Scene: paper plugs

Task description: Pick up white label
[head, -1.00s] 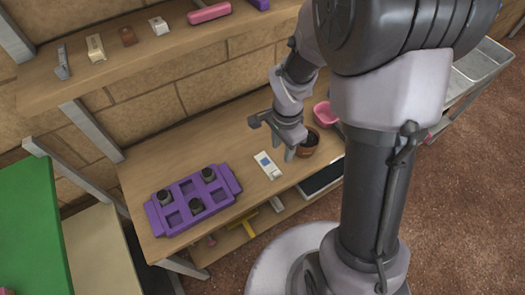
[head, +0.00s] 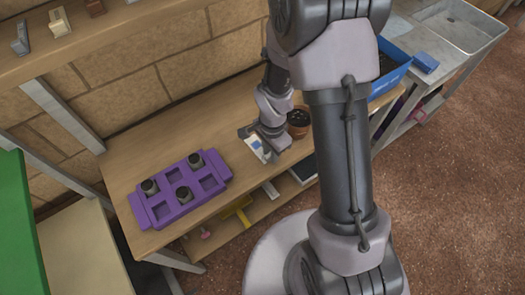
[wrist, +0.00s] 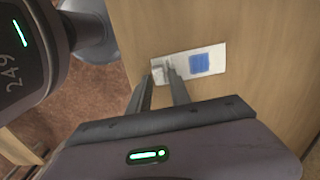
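The white label (head: 254,143) is a flat white card with a blue square on it. It lies on the wooden workbench, close to the front edge, and also shows in the wrist view (wrist: 221,56). My gripper (head: 265,152) is low over the label and hides part of it in the head view. In the wrist view my gripper (wrist: 160,73) has its two fingers apart, with the tips over the label's grey-printed left end. I cannot tell whether the tips touch it. Nothing is held.
A purple tray (head: 158,212) with several sockets and dark round pots stands left of the label on the workbench (head: 150,150). A brown pot (head: 298,119) stands close to my gripper's right. A blue crate (head: 391,77) is farther right.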

